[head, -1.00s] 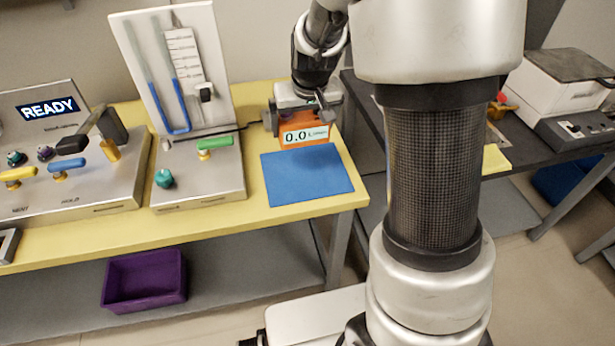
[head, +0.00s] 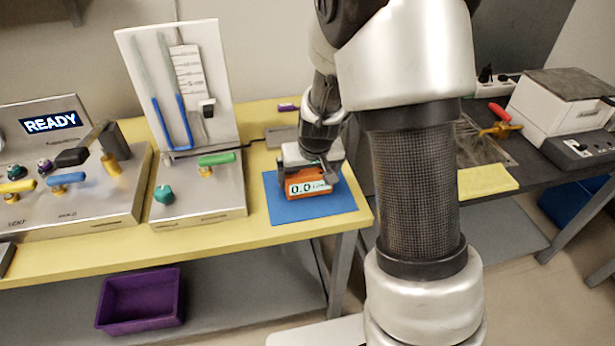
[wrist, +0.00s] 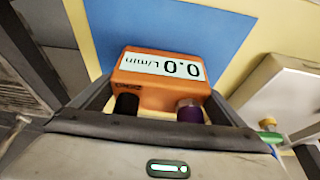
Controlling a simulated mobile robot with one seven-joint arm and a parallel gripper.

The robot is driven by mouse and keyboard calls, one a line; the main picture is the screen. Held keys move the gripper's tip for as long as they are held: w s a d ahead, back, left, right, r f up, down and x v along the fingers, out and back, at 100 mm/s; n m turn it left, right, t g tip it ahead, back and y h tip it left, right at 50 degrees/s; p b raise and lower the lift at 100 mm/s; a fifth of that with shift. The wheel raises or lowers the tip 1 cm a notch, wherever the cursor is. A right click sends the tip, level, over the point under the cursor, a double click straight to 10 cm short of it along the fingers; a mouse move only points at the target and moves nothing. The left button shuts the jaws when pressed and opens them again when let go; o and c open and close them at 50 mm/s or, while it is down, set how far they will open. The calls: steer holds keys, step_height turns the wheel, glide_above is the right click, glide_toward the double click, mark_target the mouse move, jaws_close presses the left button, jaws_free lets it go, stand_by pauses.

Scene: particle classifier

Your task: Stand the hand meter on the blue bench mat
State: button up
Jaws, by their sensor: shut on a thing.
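The hand meter (head: 308,187) is an orange box with a pale display reading 0.0 L/min. In the head view it is over the middle of the blue bench mat (head: 325,207), upright. My gripper (head: 310,160) is above it, shut on it. The wrist view also shows the meter (wrist: 160,80) between the two fingers of my gripper (wrist: 160,110), with the blue mat (wrist: 205,28) beyond it. A dark knob and a purple knob show on the meter's near side. I cannot tell whether its underside touches the mat.
A manometer stand (head: 178,85) and its panel with a green handle (head: 216,159) are left of the mat. A READY console (head: 60,170) is farther left. The yellow bench's (head: 262,238) front edge is close to the mat. A dark table (head: 520,170) stands right.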

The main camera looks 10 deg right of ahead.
steer(key=shift+r, duration=0.1)
steer(key=o, duration=1)
steer(key=shift+f, duration=0.2)
steer(key=shift+o, duration=0.2)
steer(key=shift+s+r, duration=0.1)
steer(key=shift+r, duration=0.5)
steer(key=s+f+p+v, duration=0.1)
steer(key=s+p+v, duration=0.1)
steer(key=v, duration=1)
steer(key=s+f+p+v, duration=0.1)
steer(key=s+v, duration=0.1)
steer(key=v, duration=1)
steer(key=s+r+t, duration=0.1)
steer(key=s+r, duration=0.4)
steer(key=s, duration=0.6)
steer(key=shift+s, duration=0.35)
